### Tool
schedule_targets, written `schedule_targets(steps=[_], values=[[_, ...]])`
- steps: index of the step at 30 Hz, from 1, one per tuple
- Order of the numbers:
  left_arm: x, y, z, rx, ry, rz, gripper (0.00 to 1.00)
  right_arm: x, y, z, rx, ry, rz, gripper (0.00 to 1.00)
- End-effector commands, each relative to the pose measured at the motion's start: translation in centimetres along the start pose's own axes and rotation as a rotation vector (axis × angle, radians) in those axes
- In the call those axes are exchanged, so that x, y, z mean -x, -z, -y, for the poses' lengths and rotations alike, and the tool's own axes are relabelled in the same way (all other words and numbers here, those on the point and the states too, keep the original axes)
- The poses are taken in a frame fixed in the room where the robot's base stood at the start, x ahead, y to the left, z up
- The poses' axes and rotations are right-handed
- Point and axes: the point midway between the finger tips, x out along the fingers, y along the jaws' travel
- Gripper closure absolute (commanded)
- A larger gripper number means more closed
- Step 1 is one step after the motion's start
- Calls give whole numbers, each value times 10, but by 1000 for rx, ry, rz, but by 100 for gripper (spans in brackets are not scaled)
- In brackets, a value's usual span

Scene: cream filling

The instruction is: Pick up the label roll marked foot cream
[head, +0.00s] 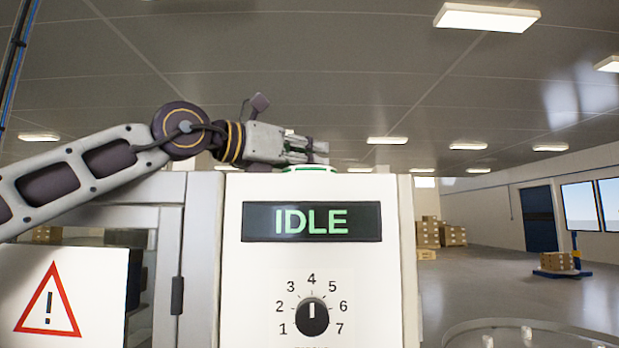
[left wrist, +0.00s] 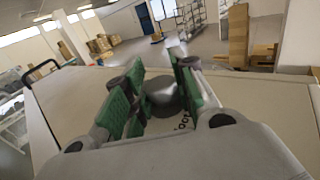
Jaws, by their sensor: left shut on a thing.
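My left gripper (head: 318,150) reaches in from the left over the top of the white machine (head: 230,275). A few dark letters, seemingly part of "foot", show at the roll's near side. In the head view the white and green edge of the roll (head: 308,168) shows just under the fingers, at the machine's top. I cannot tell whether it still touches the top. My right gripper is not in view.
The machine has an IDLE display (head: 312,222) and a black dial (head: 312,317). A door with a warning triangle (head: 48,303) is at left. A round railed table (head: 535,328) shows at lower right. Boxes (head: 430,233) stand far behind, beyond open floor.

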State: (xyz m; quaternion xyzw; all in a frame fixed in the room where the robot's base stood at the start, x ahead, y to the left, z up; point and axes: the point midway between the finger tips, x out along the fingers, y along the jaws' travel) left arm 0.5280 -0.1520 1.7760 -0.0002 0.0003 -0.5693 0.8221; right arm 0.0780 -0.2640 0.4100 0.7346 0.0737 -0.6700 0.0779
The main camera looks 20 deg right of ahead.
Motion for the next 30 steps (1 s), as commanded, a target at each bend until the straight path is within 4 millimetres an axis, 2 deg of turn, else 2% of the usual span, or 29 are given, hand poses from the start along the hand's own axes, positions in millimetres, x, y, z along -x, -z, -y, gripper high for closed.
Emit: schedule_targets(steps=[9, 16, 30], values=[[0, -2, 0, 0, 0, 2, 100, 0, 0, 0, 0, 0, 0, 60], [0, -13, 1, -1, 0, 2, 100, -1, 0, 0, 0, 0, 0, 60], [0, -63, 1, -1, -1, 2, 100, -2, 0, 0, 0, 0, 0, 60]])
